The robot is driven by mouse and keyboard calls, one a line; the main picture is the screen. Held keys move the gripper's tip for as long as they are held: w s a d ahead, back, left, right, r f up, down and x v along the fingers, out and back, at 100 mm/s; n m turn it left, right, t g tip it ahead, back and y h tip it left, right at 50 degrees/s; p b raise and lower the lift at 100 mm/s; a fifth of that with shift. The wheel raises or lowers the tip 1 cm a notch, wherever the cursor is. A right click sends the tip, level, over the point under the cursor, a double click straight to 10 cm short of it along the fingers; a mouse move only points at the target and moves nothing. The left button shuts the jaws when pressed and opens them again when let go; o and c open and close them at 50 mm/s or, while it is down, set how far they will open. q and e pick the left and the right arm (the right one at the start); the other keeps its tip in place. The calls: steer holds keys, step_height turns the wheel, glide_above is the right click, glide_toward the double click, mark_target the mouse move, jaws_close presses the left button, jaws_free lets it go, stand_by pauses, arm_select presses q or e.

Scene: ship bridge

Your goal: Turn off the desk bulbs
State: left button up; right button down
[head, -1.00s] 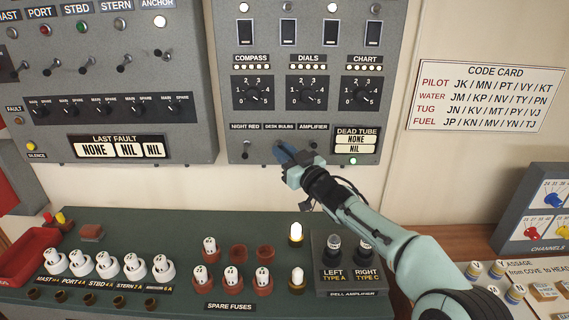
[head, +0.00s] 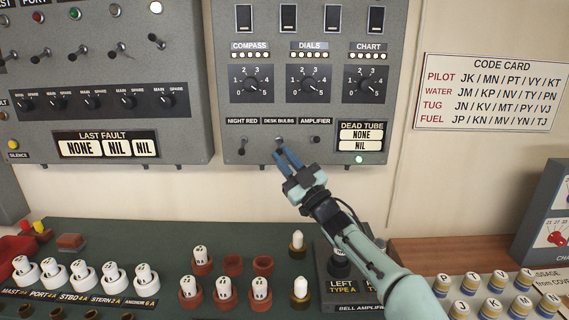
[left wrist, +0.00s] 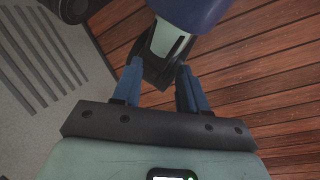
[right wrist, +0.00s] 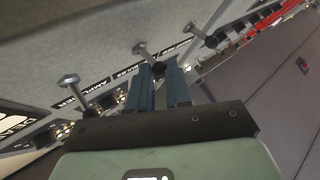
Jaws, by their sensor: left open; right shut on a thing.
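The desk bulbs switch (head: 279,141) is a small metal lever under its label, between the night red (head: 243,140) and amplifier (head: 316,140) levers. My right gripper (head: 284,154) is at this lever, its blue fingers shut on it with a narrow gap. In the right wrist view, the lever (right wrist: 141,48) slants out from a dark base at the fingertips (right wrist: 159,72). Two cream bulbs, an upper (head: 298,240) and a lower (head: 300,285), stand on the green desk without a clear glow. My left gripper (left wrist: 157,82) is open and empty above the floor.
The desk (head: 215,235) holds several white fuses in sockets and the bell amplifier box (head: 335,290) below my right arm. Rotary dials (head: 251,84) are above the levers.

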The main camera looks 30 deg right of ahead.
stand_by(0.3)
steer(key=c, duration=1.1)
jaws_free()
steer(key=shift+o, duration=0.2)
arm_select(q)
steer(key=shift+t, duration=0.5)
steer(key=shift+w+a+f+b, duration=0.35)
steer(key=shift+w+f+b, duration=0.15)
steer(key=shift+w+f, duration=0.25)
steer(key=shift+w+a+f+b, duration=0.3)
steer(key=shift+w+f+b, duration=0.2)
steer(key=shift+w, duration=0.3)
arm_select(e)
steer(key=v, duration=0.7)
steer(key=shift+s+f, duration=0.15)
steer(key=shift+s, duration=0.05)
